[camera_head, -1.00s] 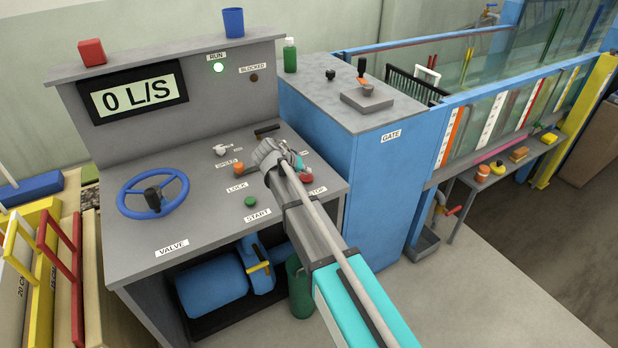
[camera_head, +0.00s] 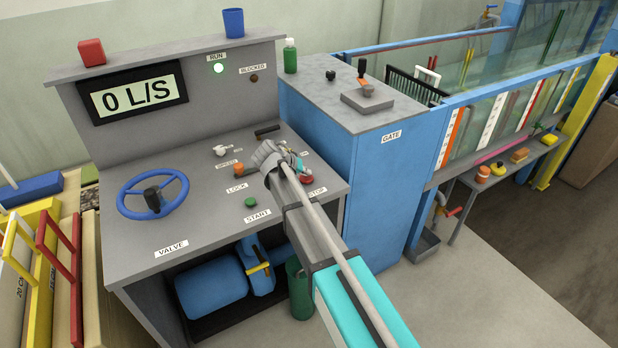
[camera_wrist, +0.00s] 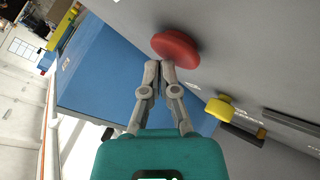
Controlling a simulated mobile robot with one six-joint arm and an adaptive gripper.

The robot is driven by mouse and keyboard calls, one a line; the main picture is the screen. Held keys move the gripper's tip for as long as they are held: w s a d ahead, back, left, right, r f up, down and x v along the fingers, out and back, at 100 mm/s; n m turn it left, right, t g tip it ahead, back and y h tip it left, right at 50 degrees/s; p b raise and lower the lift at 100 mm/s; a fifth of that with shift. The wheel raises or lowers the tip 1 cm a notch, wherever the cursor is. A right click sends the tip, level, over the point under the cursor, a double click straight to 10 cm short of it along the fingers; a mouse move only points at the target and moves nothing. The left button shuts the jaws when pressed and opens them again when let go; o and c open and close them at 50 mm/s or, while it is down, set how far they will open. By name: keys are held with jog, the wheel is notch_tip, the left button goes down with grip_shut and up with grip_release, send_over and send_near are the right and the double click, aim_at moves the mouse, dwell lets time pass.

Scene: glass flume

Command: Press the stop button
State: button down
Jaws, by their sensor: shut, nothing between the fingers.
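The red stop button (camera_head: 307,178) is on the right side of the grey console top. In the wrist view the round red button (camera_wrist: 175,46) is just beyond my fingertips. My gripper (camera_wrist: 160,66) is shut and empty, with its fingertips close to the button's lower edge. I cannot tell whether they touch it. In the head view my gripper (camera_head: 299,166) is over the panel beside the button, its fingers partly hidden by my wrist.
The blue gate cabinet (camera_head: 385,175) stands right.

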aim_at(306, 178)
jog(key=shift+f, duration=0.25)
dwell(0.3)
jog(key=shift+r, duration=0.2)
jog(key=shift+r+p, duration=0.75)
jog(key=shift+r, duration=0.05)
jog(key=shift+r, duration=0.1)
notch_tip(306, 178, up, 6)
jog(key=p, duration=0.6)
dwell(0.7)
jog(key=shift+d, duration=0.1)
